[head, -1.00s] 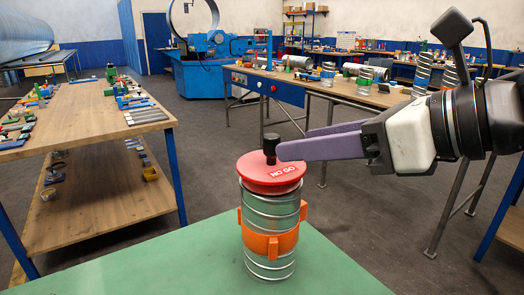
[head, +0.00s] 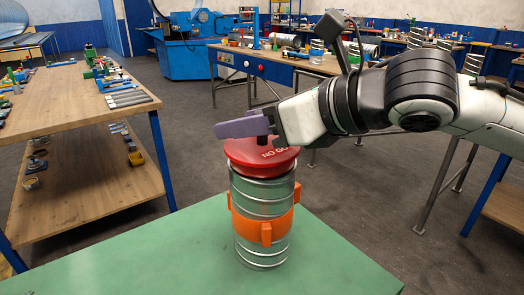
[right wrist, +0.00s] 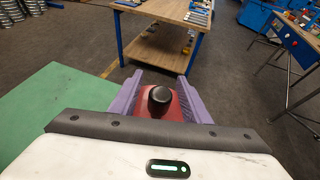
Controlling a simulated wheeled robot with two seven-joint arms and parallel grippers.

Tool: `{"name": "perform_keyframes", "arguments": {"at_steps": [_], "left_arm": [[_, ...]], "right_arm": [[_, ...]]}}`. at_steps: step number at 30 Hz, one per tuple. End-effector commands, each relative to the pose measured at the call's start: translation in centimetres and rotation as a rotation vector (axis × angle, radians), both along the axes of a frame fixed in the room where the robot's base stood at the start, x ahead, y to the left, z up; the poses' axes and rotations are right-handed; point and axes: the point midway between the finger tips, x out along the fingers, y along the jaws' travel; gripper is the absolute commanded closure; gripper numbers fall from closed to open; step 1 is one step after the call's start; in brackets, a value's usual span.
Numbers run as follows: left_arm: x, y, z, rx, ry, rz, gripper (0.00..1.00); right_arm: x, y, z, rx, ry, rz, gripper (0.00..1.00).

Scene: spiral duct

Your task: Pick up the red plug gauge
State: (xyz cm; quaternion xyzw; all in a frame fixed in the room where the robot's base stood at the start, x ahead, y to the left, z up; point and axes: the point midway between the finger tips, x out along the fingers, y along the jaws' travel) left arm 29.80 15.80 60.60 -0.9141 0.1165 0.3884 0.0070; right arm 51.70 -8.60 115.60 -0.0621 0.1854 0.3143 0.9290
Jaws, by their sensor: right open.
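The red plug gauge (head: 246,153), a round disc marked NO GO with a black knob, sits on top of an upright metal spiral duct (head: 258,195). An orange collar (head: 248,229) goes around the duct. My right gripper (head: 236,127) is over the disc, its purple fingers at the height of the knob. In the right wrist view the open fingers (right wrist: 158,92) stand on either side of the black knob (right wrist: 160,99), with gaps beside it. In the head view the gripper hides most of the knob. My left gripper is not in view.
The duct stands on a green table (head: 150,255) that is otherwise bare where it shows. A wooden workbench (head: 75,100) with tools is at the left. Another bench (head: 300,62) and a blue machine (head: 190,55) stand behind.

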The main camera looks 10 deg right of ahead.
Motion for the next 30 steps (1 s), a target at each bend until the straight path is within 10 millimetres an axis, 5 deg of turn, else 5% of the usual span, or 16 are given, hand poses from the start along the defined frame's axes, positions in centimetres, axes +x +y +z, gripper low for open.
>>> {"name": "perform_keyframes", "arguments": {"at_steps": [8,16,25,30], "left_arm": [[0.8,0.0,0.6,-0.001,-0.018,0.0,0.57],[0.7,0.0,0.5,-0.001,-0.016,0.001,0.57],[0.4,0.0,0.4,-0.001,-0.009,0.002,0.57],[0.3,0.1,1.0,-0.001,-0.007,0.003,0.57]], "right_arm": [[0.3,0.3,-0.2,0.0,0.0,0.001,0.57],[0.3,0.2,-0.1,0.0,0.0,0.0,1.0],[0.3,0.2,0.2,0.001,-0.003,0.0,1.0],[0.3,0.2,2.7,0.003,-0.008,0.0,1.0]]}}
